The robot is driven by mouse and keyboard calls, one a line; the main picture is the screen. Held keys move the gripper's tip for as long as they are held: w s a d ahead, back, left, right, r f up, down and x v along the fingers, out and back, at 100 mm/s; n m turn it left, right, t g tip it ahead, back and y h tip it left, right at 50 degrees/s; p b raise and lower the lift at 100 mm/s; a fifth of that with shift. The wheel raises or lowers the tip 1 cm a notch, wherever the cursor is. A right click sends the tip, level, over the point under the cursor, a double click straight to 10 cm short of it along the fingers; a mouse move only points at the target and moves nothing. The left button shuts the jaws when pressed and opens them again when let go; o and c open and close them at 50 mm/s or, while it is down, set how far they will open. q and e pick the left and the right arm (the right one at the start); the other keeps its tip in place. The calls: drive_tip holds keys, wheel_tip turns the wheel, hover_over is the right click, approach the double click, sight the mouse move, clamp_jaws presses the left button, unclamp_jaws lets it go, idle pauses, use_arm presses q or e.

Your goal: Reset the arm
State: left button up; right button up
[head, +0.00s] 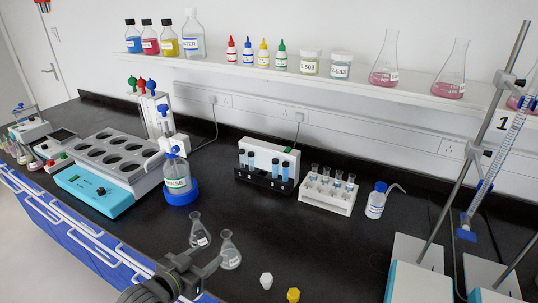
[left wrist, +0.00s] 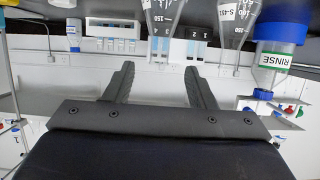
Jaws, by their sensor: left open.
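My left gripper (head: 203,258) is at the bottom of the head view, close to two clear conical flasks on the black bench. Its two fingers are spread, with nothing visible between them in the left wrist view (left wrist: 158,75). One flask (head: 199,234) stands just behind the fingers and the other flask (head: 230,254) stands by the right finger. Both flasks look upright. The left wrist view is upside down and shows the flasks beyond the fingers. Whether the fingers touch a flask cannot be told. My right gripper is out of view.
A blue-capped rinse bottle (head: 177,180) stands by a water bath (head: 110,165). Two tube racks (head: 329,197), a wash bottle (head: 376,200), white and yellow caps (head: 293,295) and a burette stand are to the right. A shelf (head: 330,85) holds bottles and flasks. The middle bench is clear.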

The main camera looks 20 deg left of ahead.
use_arm(q)
drive_tip(key=s+d+f+g+y, duration=0.1)
drive_tip(key=s+f+g, duration=0.2)
drive_tip(key=s, duration=0.3)
drive_tip(key=s+d+f+n+g+y, duration=0.1)
drive_tip(key=s+f+g, duration=0.1)
drive_tip(key=s+g, duration=0.35)
drive_tip(key=s+d+f+g+y, duration=0.1)
drive_tip(key=s+f+g, duration=0.15)
drive_tip(key=s, duration=0.55)
wheel_tip(320, 180, down, 27)
drive_tip(key=a, duration=0.2)
drive_tip(key=s+d+f+g, duration=0.1)
drive_tip(key=s+f, duration=1.3)
drive_tip(key=s, duration=0.1)
drive_tip(key=shift+d+g+h, duration=0.35)
drive_tip(key=shift+g+h, duration=0.05)
